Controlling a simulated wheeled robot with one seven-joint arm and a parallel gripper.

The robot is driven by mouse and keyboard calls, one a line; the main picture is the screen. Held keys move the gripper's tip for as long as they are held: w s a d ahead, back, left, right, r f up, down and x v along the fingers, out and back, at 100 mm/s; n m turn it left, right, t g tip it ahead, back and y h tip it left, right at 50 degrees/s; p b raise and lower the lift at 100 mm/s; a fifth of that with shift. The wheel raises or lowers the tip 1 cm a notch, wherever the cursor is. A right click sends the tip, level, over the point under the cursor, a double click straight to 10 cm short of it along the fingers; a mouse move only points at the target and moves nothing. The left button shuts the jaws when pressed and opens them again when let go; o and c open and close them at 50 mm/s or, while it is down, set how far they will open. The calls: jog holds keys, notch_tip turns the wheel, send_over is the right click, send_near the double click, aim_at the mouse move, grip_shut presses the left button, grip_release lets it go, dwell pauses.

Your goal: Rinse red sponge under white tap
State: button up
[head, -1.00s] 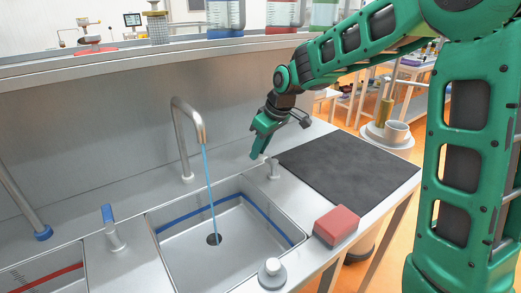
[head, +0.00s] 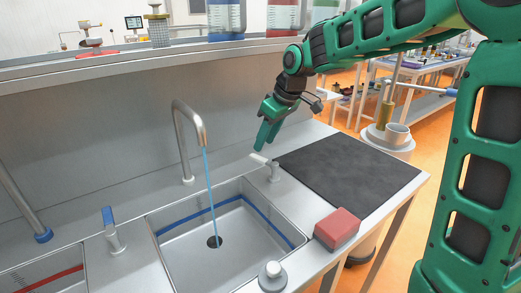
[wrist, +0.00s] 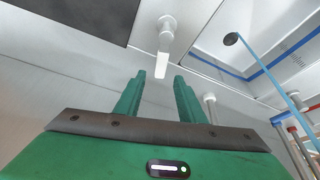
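A blue water stream (head: 210,195) runs from the curved spout (head: 181,132) down to the drain. My gripper (head: 261,147) is just above the white handle. In the wrist view its two fingers (wrist: 159,80) are apart and empty, with the handle beyond the gap.
A dark mat (head: 350,172) covers the counter right of the sink. A blue tap handle (head: 110,224) stands left of the sink, and a white-topped knob (head: 273,272) at its front. A shelf (head: 160,58) runs along the back wall.

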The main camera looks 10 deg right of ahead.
jog(key=v, duration=0.5)
jog(key=shift+d+f, duration=0.1)
jog(key=s+d+f+m+g+h, duration=0.1)
jog(key=s+d+f+m, duration=0.3)
jog(key=s+d, duration=0.7)
jog(key=s+d+f+m+g+h, duration=0.1)
jog(key=s+d+f+m+h, duration=0.1)
jog(key=s+d+m, duration=0.8)
jog(key=s+f, duration=0.2)
jog(key=s, duration=0.5)
jog(key=s+f+g, duration=0.1)
jog(key=s+f, duration=0.1)
jog(key=s, duration=0.6)
jog(key=shift+d+f+g, duration=0.3)
jog(key=shift+d+f, duration=0.05)
jog(key=shift+d, duration=0.1)
